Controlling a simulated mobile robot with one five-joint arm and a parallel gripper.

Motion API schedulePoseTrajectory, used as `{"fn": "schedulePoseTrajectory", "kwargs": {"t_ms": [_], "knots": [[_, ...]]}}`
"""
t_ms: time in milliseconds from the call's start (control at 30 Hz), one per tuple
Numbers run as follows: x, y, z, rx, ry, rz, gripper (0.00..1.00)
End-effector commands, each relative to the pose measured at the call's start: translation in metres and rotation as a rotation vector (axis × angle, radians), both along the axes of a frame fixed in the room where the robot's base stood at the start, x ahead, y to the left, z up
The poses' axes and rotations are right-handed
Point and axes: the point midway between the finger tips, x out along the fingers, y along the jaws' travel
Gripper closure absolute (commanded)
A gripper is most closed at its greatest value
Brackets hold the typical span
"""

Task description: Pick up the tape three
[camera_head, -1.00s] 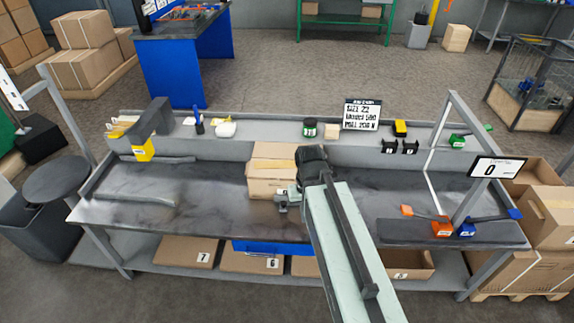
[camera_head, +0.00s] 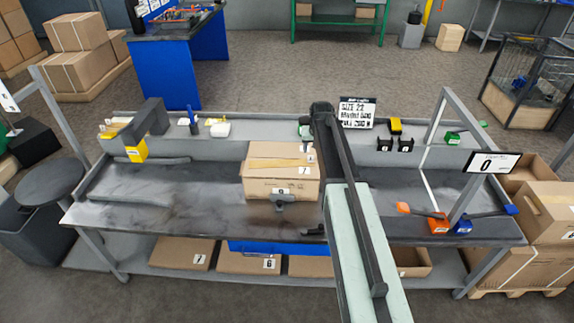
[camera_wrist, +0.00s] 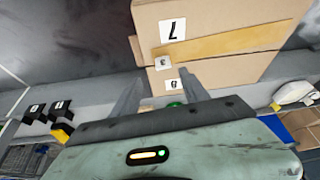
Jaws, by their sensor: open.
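A small white label with a 3 (camera_wrist: 163,62) shows in the wrist view, at the end of a tan strip (camera_wrist: 235,42) across a cardboard box (camera_wrist: 215,14). I cannot tell whether the strip is the tape itself. In the head view the strip (camera_head: 275,163) lies along the box (camera_head: 265,180) on the bench. My gripper (camera_wrist: 159,74) is open with nothing held; its fingertips overlap the box's edge in the picture, near the 3 label. In the head view my dark wrist is over the back shelf, right of the box, and the fingers are hidden.
A green item (camera_wrist: 176,104) shows between the fingers on the shelf side. Two black bins (camera_head: 394,145), a yellow item (camera_head: 395,126) and a sign (camera_head: 357,112) stand right of my arm. A grey fixture (camera_head: 283,200) sits before the box. The bench's left part is mostly clear.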

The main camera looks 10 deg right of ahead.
Motion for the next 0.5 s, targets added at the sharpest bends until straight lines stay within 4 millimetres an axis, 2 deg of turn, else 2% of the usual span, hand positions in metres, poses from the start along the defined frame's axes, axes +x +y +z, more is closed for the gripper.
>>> {"fn": "schedulePoseTrajectory", "kwargs": {"t_ms": [67, 267, 400, 500], "knots": [[0.000, 0.001, -0.003, 0.001, 0.000, 0.001, 0.47], [0.008, 0.001, -0.026, 0.001, 0.001, 0.001, 0.47], [0.009, 0.001, -0.026, 0.001, 0.001, 0.001, 0.47], [0.013, 0.001, -0.035, 0.001, 0.002, 0.001, 0.47]]}}
